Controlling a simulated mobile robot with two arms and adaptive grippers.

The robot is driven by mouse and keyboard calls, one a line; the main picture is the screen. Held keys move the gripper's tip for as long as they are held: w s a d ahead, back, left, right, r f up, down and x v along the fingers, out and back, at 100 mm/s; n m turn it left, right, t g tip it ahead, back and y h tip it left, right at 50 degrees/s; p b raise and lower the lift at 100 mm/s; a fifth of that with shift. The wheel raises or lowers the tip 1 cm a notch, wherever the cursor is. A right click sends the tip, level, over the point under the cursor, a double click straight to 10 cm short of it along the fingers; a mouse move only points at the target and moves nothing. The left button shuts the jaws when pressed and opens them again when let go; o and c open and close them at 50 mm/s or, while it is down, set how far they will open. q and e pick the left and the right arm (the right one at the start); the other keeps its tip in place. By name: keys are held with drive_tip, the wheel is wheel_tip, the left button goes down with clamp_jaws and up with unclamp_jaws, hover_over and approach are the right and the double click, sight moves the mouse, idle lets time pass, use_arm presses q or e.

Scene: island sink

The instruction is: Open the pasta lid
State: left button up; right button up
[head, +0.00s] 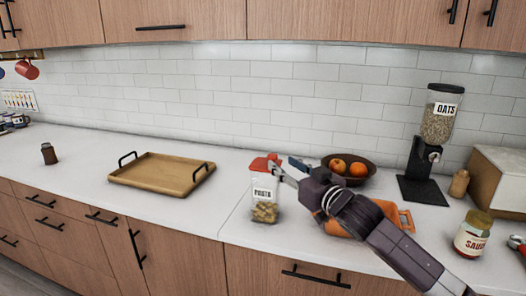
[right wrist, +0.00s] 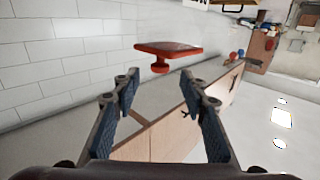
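The pasta jar (head: 264,207) is clear, with a white PASTA label, and stands upright near the counter's front edge. Its red lid (head: 264,163) is at the jar's top; I cannot tell whether it is fully seated. In the right wrist view the lid (right wrist: 168,48) shows as a flat red plate with a small knob, just beyond the fingertips. My right gripper (head: 287,168) is beside the lid, on its right. In the right wrist view the gripper (right wrist: 160,92) is open with nothing between its fingers. My left gripper is not in view.
A wooden tray (head: 147,180) with black handles lies left of the jar. An orange pan-like item (head: 335,228) is partly hidden under my right arm. A fruit bowl (head: 357,177), oats dispenser (head: 418,163) and sauce jar (head: 471,238) stand to the right.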

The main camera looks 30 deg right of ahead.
sight(275, 157)
drive_tip(key=shift+w+r, duration=0.1)
drive_tip(key=shift+w, duration=0.15)
drive_tip(key=w+p, duration=0.1)
drive_tip(key=w, duration=0.4)
drive_tip(key=shift+w+d+r+p, duration=0.1)
drive_tip(key=shift+r+p, duration=0.05)
drive_tip(key=shift+p, duration=0.2)
drive_tip(key=shift+w, duration=0.55)
drive_tip(key=shift+c, duration=0.9)
drive_tip(key=c, duration=0.5)
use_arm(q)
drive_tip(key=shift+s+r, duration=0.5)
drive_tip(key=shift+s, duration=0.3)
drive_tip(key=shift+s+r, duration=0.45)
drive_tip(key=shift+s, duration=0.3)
use_arm(e)
clamp_jaws()
